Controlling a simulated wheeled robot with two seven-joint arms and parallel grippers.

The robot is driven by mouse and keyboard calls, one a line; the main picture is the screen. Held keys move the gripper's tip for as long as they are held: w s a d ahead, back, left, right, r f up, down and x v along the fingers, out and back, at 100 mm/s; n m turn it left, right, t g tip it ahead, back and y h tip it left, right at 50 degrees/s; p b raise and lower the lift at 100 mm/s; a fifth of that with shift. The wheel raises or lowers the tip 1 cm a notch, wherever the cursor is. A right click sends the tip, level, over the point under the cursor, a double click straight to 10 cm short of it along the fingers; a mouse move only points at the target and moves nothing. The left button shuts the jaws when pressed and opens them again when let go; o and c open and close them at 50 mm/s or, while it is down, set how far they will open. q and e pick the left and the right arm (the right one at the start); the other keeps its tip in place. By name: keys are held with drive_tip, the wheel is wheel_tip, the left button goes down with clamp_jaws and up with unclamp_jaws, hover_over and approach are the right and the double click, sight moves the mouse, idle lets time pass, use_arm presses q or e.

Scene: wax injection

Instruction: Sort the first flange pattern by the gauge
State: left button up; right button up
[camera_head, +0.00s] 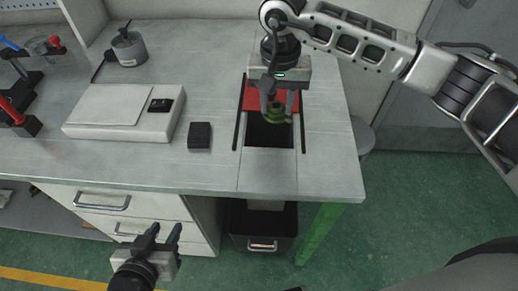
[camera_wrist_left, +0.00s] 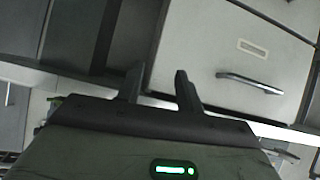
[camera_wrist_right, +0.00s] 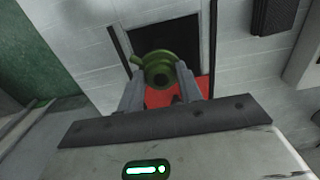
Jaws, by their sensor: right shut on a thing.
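My right gripper (camera_head: 278,105) is shut on a green flange pattern (camera_head: 276,115) and holds it over a dark rectangular opening (camera_head: 268,131) in the table. In the right wrist view the flange pattern (camera_wrist_right: 160,72) is a round ring with a central hole, between the fingertips. A red panel (camera_head: 295,97) lies at the far part of the opening, partly hidden by the gripper. My left gripper (camera_head: 162,235) is open and empty in front of the table, near the drawers; its spread fingers also show in the left wrist view (camera_wrist_left: 160,85). I cannot tell which thing is the gauge.
A white flat device (camera_head: 90,128) with a small black unit (camera_head: 160,105) and a black block (camera_head: 200,135) stand left of the opening. A grey round container (camera_head: 129,50) is at the back. A black bin (camera_head: 262,224) sits beneath the opening. Red tools are at far left.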

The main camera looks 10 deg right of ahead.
sight(275, 122)
drive_tip(key=shift+w+f, duration=0.1)
drive_tip(key=shift+f, duration=0.05)
drive_tip(key=shift+s+f+b, duration=0.25)
drive_tip(key=shift+f+b, duration=0.1)
drive_tip(key=shift+f, duration=0.15)
wheel_tip(275, 122, down, 3)
drive_tip(key=shift+b, duration=0.65)
drive_tip(key=shift+f, duration=0.8)
drive_tip(key=o, duration=1)
use_arm(q)
drive_tip(key=shift+s+d+f, duration=0.25)
drive_tip(key=shift+s+f, duration=0.15)
drive_tip(key=shift+f, duration=0.2)
use_arm(e)
drive_tip(key=shift+o, duration=0.2)
use_arm(q)
drive_tip(key=shift+f+b, duration=0.2)
drive_tip(key=shift+b, duration=0.5)
use_arm(e)
wheel_tip(275, 122, up, 16)
use_arm(q)
drive_tip(key=shift+s, duration=0.1)
